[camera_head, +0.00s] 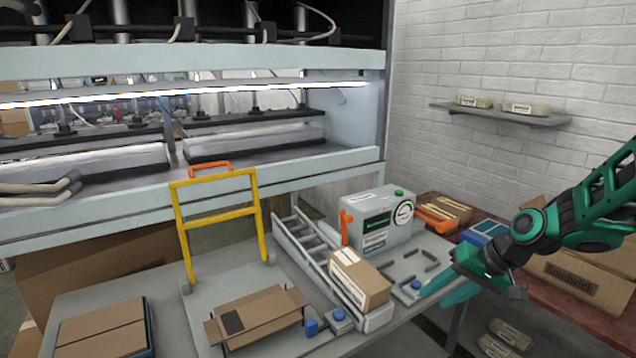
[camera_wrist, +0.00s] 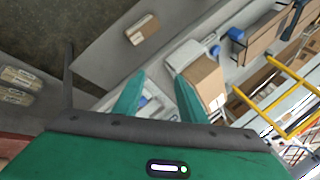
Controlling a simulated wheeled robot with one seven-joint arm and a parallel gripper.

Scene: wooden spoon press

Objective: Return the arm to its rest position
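My arm comes in from the right edge of the head view, green and black, bent down toward the table. My gripper (camera_head: 432,298) hangs over the right end of the grey table, right of the closed cardboard box (camera_head: 362,280). In the wrist view, the two teal fingers of my gripper (camera_wrist: 158,92) stand apart with nothing held between them. The same box (camera_wrist: 206,80) shows just beyond the right finger there. I cannot tell the exact height of the fingers above the table.
A grey machine (camera_head: 375,222) stands behind the box, beside a roller chute (camera_head: 305,243). An open carton (camera_head: 256,315) and a yellow frame (camera_head: 218,212) are to the left. A reddish table (camera_head: 590,318) with a large carton (camera_head: 575,278) lies under my arm. A wall shelf (camera_head: 500,115) is above.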

